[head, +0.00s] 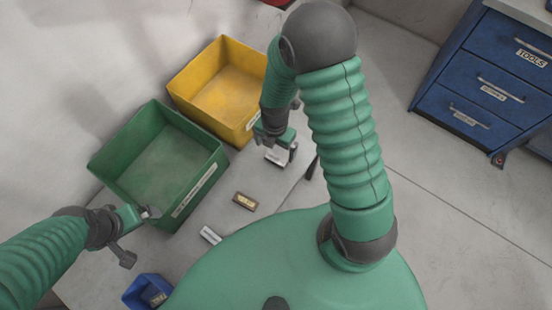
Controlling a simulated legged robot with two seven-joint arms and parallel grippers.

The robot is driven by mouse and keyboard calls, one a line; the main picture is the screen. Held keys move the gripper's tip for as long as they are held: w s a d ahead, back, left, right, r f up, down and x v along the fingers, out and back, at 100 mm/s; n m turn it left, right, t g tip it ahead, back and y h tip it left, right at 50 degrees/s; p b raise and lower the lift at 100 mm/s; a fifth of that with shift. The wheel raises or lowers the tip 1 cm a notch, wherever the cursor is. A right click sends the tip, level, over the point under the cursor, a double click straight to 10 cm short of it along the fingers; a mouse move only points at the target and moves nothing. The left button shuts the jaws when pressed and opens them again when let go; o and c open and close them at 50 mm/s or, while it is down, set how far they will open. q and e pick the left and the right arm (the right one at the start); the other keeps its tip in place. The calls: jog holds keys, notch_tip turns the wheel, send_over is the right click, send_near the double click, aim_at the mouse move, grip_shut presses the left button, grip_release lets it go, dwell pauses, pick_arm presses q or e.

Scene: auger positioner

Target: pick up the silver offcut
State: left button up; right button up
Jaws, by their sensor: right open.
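A silver offcut (210,235) lies on the table near the edge of my green body. A second pale silver piece (274,157) shows right at my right gripper (280,153), partly covered by it. My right gripper is open and points down at this piece; I cannot tell whether its fingers touch it. My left gripper (138,237) is at the lower left, beside the front of the green bin, with its fingers apart and nothing seen between them.
A brass-coloured block (245,201) lies between the two silver pieces. A green bin (205,182) and a yellow bin (244,127) stand behind. A small blue bin (147,291) is at the lower left. A blue drawer cabinet (482,85) stands far right; the floor between is clear.

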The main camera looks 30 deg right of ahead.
aim_at(276, 158)
jog(key=shift+a+f, duration=0.2)
jog(key=shift+f, duration=0.25)
jog(key=shift+a+f, duration=0.2)
jog(key=shift+f, duration=0.25)
jog(key=f, duration=0.2)
jog(key=f+b, duration=0.1)
jog(key=f, duration=0.1)
jog(key=shift+s+d, duration=0.2)
jog(key=shift+w+d+f, duration=0.1)
jog(key=shift+d+f, duration=0.2)
jog(key=shift+f, duration=0.1)
jog(key=shift+c, duration=1)
jog(key=shift+a+r, duration=0.1)
jog(key=shift+a, duration=0.1)
jog(key=c, duration=0.7)
jog(key=shift+d, duration=0.1)
jog(key=c, duration=1)
